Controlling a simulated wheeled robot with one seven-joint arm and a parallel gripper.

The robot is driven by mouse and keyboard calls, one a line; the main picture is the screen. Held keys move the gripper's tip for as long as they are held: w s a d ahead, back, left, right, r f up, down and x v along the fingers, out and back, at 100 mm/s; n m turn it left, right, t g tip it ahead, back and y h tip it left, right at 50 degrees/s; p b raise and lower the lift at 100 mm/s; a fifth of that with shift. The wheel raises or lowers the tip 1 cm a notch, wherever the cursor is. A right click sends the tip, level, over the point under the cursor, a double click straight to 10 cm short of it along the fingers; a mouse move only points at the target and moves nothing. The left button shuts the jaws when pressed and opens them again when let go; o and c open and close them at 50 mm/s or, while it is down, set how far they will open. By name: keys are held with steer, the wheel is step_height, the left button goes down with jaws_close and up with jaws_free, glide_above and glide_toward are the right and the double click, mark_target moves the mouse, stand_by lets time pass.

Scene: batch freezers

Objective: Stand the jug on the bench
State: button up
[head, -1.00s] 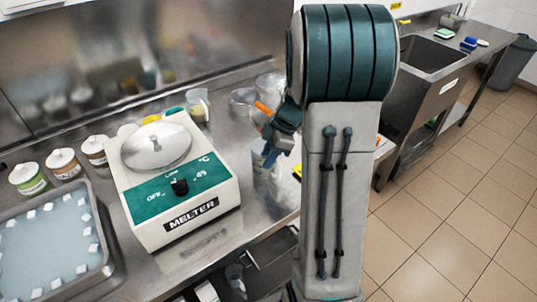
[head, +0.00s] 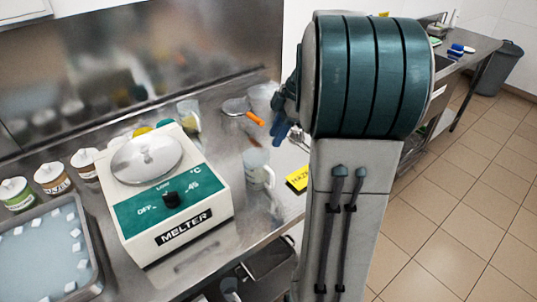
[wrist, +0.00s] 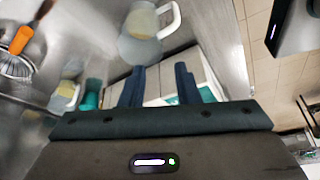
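The clear jug (head: 256,170) stands upright on the steel bench (head: 219,240), right of the melter, with its handle to the right. In the wrist view the jug (wrist: 140,45) shows at the top with a pale handle and something yellowish inside. My gripper (wrist: 159,88) is open, with its two dark fingers apart and nothing between them. The jug lies beyond the fingertips, apart from them. In the head view my gripper's blue part (head: 281,131) shows behind and right of the jug; the fingertips are hard to make out.
The melter (head: 172,200) stands left of the jug. A second clear vessel (head: 189,115) stands behind the melter. A whisk with an orange handle (head: 255,118) lies behind the jug. A yellow label (head: 298,179) is near the bench's right edge. Labelled tubs and a tray (head: 90,245) are farther left.

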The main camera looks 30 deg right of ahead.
steer(key=s+a+f+m+t+h, duration=0.1)
steer(key=s+a+m+h, duration=0.3)
steer(key=s+a+m, duration=0.9)
steer(key=s+f+m, duration=0.1)
steer(key=s, duration=0.2)
steer(key=shift+s+a+f+t, duration=0.2)
steer(key=shift+a+f+t, duration=0.2)
